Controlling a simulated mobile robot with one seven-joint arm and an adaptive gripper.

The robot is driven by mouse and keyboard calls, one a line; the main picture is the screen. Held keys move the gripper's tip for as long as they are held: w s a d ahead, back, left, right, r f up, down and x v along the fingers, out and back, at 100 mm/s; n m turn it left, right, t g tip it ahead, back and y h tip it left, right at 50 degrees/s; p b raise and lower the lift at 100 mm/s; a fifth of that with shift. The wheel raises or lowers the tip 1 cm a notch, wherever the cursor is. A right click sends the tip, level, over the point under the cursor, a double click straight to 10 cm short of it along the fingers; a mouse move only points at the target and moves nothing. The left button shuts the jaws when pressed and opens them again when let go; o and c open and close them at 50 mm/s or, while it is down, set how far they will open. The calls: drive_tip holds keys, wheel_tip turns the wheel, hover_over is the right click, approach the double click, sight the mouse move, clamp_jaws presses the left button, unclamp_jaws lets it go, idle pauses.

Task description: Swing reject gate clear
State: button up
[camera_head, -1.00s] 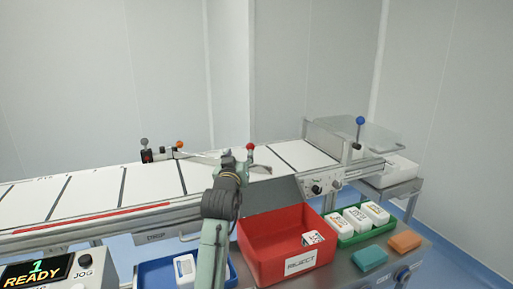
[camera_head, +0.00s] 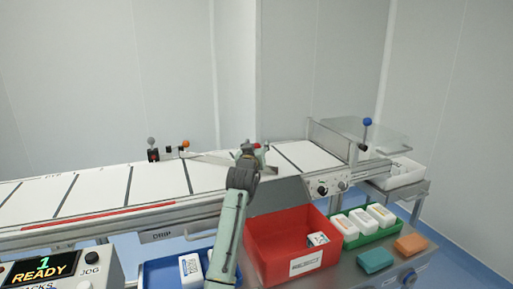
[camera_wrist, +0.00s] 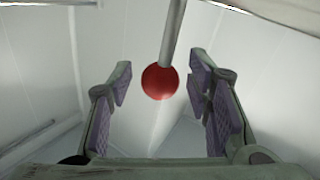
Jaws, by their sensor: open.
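The reject gate (camera_head: 210,159) appears in the head view as a thin grey bar lying at an angle across the white conveyor, partly hidden behind my gripper. A red ball knob (camera_head: 257,146) stands on this stretch of the conveyor. In the wrist view the red knob (camera_wrist: 160,81) sits on the end of a metal rod, between my open fingers and apart from both pads. My gripper (camera_head: 258,152) is over the conveyor at the knob; its open fingers also show in the wrist view (camera_wrist: 160,95). The knob's lower mounting is hidden by my gripper.
A red reject bin (camera_head: 290,245) with a white pack inside stands in front of the conveyor. A blue tray (camera_head: 160,272) is left of it and a green tray (camera_head: 355,237) of packs right. An orange knob (camera_head: 186,143) and a blue-knobbed lever (camera_head: 367,122) stand up nearby.

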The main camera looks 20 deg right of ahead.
drive_tip(key=shift+c, duration=0.5)
clamp_jaws()
idle(0.4)
